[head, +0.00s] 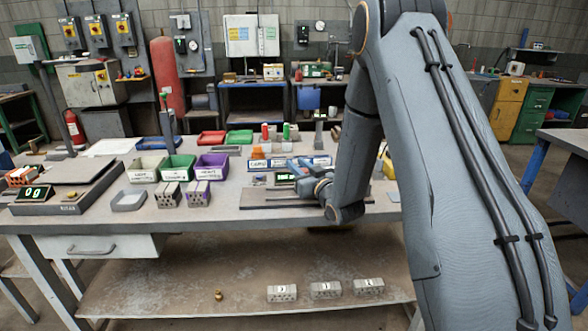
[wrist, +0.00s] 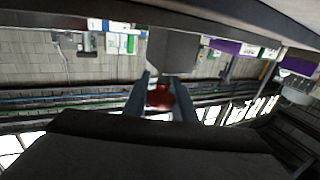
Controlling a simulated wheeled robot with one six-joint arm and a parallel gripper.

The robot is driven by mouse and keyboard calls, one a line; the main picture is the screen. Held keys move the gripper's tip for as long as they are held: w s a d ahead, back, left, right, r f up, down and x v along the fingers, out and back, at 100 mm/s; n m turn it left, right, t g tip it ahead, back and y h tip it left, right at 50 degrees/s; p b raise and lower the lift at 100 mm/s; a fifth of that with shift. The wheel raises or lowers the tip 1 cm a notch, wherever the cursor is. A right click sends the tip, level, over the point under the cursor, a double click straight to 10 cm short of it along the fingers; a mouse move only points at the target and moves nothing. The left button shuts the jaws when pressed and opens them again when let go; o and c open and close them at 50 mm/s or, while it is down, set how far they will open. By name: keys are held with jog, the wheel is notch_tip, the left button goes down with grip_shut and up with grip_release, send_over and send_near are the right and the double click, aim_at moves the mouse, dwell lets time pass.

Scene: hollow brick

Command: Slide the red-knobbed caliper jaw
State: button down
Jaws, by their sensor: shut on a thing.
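The red knob (wrist: 160,97) of the caliper jaw sits between the two fingers of my gripper (wrist: 162,92) in the wrist view, and the fingers are shut on it. In the head view my gripper (head: 304,178) is low over the bench. It is beside a small green-lit display (head: 287,177), which looks like part of the caliper. The red knob and the jaw's contact with any brick are hidden by my arm in the head view. A grey board (head: 262,199) lies under this area.
A scale (head: 68,186) stands far left. Several bricks (head: 326,290) lie on the lower shelf.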

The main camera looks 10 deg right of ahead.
aim_at(305, 172)
jog(key=shift+a, duration=0.15)
jog(key=c, duration=1.5)
grip_release()
jog(key=b+v, duration=0.1)
jog(key=v, duration=0.6)
jog(key=shift+s+b, duration=0.3)
jog(key=shift+s, duration=0.05)
